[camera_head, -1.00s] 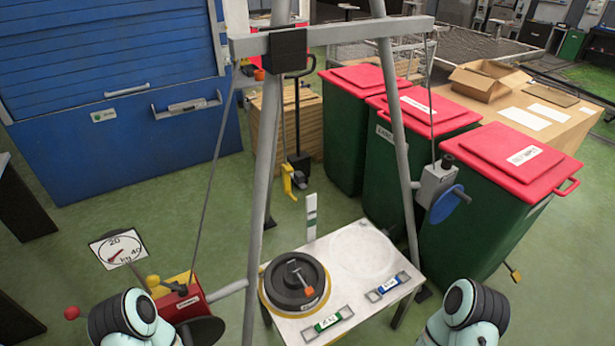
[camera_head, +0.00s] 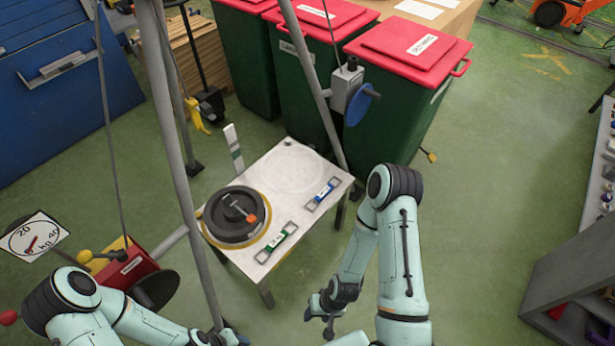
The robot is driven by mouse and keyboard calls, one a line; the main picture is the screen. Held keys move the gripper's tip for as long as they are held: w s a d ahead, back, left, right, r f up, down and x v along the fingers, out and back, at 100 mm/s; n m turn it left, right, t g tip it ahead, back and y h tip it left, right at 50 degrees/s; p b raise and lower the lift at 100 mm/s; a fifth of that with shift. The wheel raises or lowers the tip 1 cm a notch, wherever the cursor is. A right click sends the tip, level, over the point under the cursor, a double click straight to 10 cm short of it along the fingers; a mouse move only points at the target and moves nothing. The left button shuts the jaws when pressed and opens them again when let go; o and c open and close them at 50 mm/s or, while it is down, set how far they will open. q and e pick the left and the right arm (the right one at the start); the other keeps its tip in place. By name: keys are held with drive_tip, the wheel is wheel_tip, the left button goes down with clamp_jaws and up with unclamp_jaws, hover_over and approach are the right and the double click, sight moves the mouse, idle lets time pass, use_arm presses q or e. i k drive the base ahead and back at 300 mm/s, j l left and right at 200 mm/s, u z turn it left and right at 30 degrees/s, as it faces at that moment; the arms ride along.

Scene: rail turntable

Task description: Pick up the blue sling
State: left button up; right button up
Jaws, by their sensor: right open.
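The blue sling (camera_head: 325,191) lies flat on the right part of a small white table (camera_head: 236,264), with a grey metal loop at each end. A similar green sling (camera_head: 276,241) lies nearer the front edge. My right gripper (camera_head: 322,316) is open and empty, low in front of the table, well apart from the blue sling. My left gripper (camera_head: 217,338) shows only in part at the bottom edge; its jaws cannot be made out.
A dark round weight (camera_head: 232,228) with an orange-tipped handle sits on the table's left. Grey frame legs (camera_head: 177,130) rise around the table. A grey winch box (camera_head: 347,88) with a blue disc hangs behind it. Green bins stand behind. A grey shelf (camera_head: 565,285) is at right.

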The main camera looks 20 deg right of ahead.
sight(319, 197)
drive_tip(key=u, duration=0.5)
drive_tip(key=l+u, duration=0.2)
drive_tip(key=u, duration=0.2)
drive_tip(key=l+u, duration=0.25)
drive_tip(key=u, duration=0.2)
drive_tip(key=l+u, duration=0.25)
drive_tip(key=u, duration=0.15)
drive_tip(key=k+l+u, duration=0.2)
drive_tip(key=l, duration=0.15)
drive_tip(key=l+u, duration=0.25)
drive_tip(key=k+l+u, duration=0.2)
drive_tip(key=l, duration=0.15)
drive_tip(key=k+l, duration=0.2)
drive_tip(key=l, duration=0.2)
drive_tip(key=k+l+u, duration=0.1)
drive_tip(key=l, duration=0.3)
drive_tip(key=k+l, duration=0.35)
drive_tip(key=k+l+u, duration=0.1)
drive_tip(key=l, duration=0.35)
drive_tip(key=k, duration=0.1)
